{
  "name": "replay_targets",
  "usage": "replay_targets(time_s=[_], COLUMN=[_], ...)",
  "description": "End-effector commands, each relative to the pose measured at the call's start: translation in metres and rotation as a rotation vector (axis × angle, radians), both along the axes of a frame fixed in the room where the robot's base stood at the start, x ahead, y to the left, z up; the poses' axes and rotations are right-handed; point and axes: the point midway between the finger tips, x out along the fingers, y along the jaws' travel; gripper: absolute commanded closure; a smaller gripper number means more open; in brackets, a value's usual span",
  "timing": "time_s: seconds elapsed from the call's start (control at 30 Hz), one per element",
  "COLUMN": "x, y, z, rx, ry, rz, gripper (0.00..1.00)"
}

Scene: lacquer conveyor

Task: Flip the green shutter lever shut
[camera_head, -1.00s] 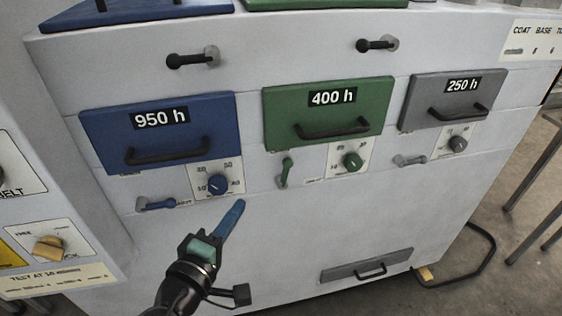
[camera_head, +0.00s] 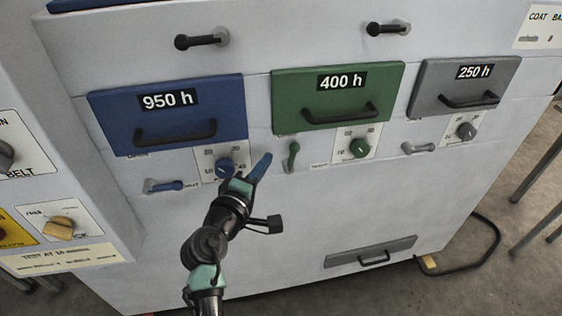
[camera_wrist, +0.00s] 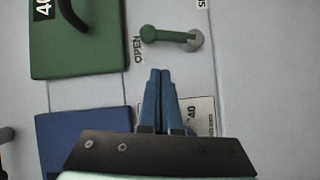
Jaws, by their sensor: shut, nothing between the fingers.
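The green lever (camera_head: 292,155) is on the pale cabinet front, just below the green "400 h" drawer. It stands roughly upright, its knob end up toward the drawer. In the wrist view the lever (camera_wrist: 170,36) runs from a grey pivot to a rounded green knob beside an "OPEN" label (camera_wrist: 138,49). My gripper (camera_head: 266,157) is shut and empty, with its blue fingers pointing up and right, a little left of the lever. In the wrist view the closed fingertips (camera_wrist: 160,72) are apart from the lever, just below it in the picture.
The green drawer (camera_head: 336,97) has a protruding black handle above the lever. The blue "950 h" drawer (camera_head: 170,113), its dial (camera_head: 225,168) and blue lever (camera_head: 165,186) are to the left. The green dial (camera_head: 359,148) and grey lever (camera_head: 417,149) are to the right. Below is bare panel.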

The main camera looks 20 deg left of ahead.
Motion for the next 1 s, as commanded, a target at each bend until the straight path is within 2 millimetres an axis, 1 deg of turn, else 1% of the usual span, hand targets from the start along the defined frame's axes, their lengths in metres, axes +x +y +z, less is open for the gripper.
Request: replay_targets(time_s=[0.03, 0.1, 0.3, 0.73, 1.0], x=[0.007, 0.013, 0.025, 0.026, 0.027], y=[-0.009, -0.016, -0.027, -0.028, -0.03], z=[-0.001, -0.003, -0.006, -0.006, -0.004], rx=[-0.001, -0.001, 0.0, 0.001, 0.041], ry=[0.001, 0.001, 0.0, 0.001, 0.03], rz=[-0.006, -0.005, -0.002, -0.002, -0.002], gripper=[1.0, 1.0, 1.0, 1.0, 1.0])
